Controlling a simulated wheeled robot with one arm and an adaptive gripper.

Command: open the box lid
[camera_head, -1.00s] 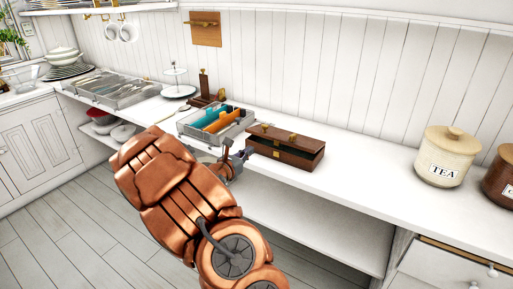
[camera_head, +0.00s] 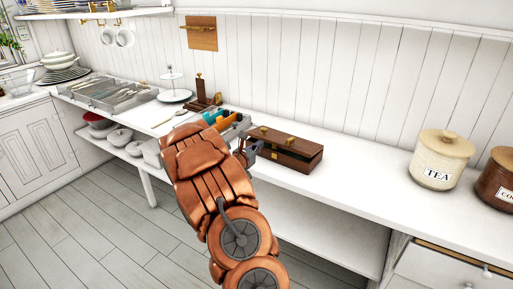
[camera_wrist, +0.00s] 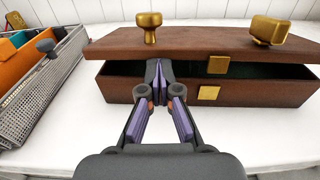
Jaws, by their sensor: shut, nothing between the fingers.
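The box (camera_head: 290,160) is brown wood with brass fittings and stands on the white counter. In the wrist view, its lid (camera_wrist: 200,42) is raised slightly above the box body (camera_wrist: 255,92), with a narrow dark green gap between them. Two brass knobs sit on the lid, and brass latch plates show on the front. My gripper (camera_wrist: 158,72) is shut and empty. Its fingertips are at the front gap, left of the latch, close under the lid's edge; I cannot tell whether they touch it. In the head view, my gripper (camera_head: 252,150) is at the box's left end, partly hidden by my arm.
A metal mesh organizer (camera_wrist: 45,85) with orange and teal items stands close left of the box. A TEA canister (camera_head: 440,160) and a brown canister (camera_head: 502,180) stand farther right. The counter between box and canisters is clear. An open shelf lies below.

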